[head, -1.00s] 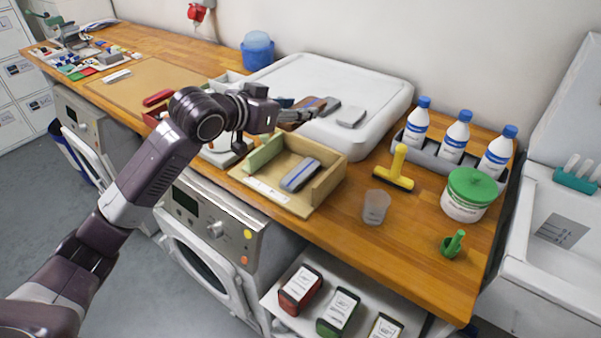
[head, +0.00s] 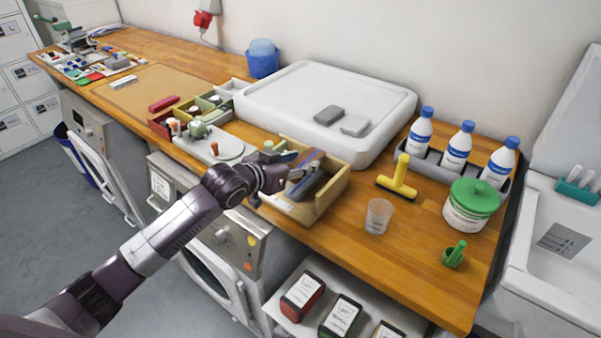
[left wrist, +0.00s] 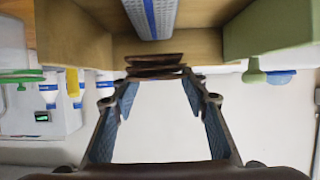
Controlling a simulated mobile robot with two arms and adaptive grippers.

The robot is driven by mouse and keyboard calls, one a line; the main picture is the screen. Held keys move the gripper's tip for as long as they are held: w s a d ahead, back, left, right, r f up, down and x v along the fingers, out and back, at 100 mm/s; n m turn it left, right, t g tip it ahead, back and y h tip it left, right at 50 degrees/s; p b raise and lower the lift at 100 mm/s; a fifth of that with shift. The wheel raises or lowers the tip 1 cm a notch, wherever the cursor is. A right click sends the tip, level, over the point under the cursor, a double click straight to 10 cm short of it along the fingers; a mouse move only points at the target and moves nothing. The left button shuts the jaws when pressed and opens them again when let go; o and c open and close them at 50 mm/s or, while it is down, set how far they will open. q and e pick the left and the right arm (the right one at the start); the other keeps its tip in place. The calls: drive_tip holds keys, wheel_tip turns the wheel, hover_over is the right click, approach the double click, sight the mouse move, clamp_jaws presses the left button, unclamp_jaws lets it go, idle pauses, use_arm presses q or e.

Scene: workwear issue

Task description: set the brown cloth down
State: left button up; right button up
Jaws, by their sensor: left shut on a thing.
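My left gripper (head: 292,172) is over the left part of a wooden open-topped tray (head: 330,196) at the bench's front edge. In the left wrist view its fingers (left wrist: 155,76) are closed on the folded dark brown cloth (left wrist: 155,62), which shows edge-on at the fingertips. In the head view the gripper and the blue-grey cloth make the brown one hard to pick out. The blue-grey striped cloth (left wrist: 152,18) is in the tray, close to the brown cloth. I cannot tell whether the brown cloth touches it or the tray. My right gripper is not in view.
A large white lid-like box (head: 262,98) behind the tray carries a dark grey cloth (head: 329,115) and a light grey one (head: 355,125). To the right are a yellow squeegee (head: 400,175), a clear cup (head: 378,215) and a green-lidded tub (head: 470,208). Bare bench lies between these.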

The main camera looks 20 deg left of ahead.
use_arm(q)
wheel_tip(320, 180, down, 4)
drive_tip(key=shift+f, duration=0.15)
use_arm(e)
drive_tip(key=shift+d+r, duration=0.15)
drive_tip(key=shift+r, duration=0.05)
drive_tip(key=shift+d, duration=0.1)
use_arm(q)
drive_tip(key=o, duration=1.2)
drive_tip(key=shift+c, duration=0.2)
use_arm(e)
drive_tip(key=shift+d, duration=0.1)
use_arm(q)
drive_tip(key=shift+s, duration=0.1)
drive_tip(key=b+v, duration=0.1)
drive_tip(key=v, duration=1.1)
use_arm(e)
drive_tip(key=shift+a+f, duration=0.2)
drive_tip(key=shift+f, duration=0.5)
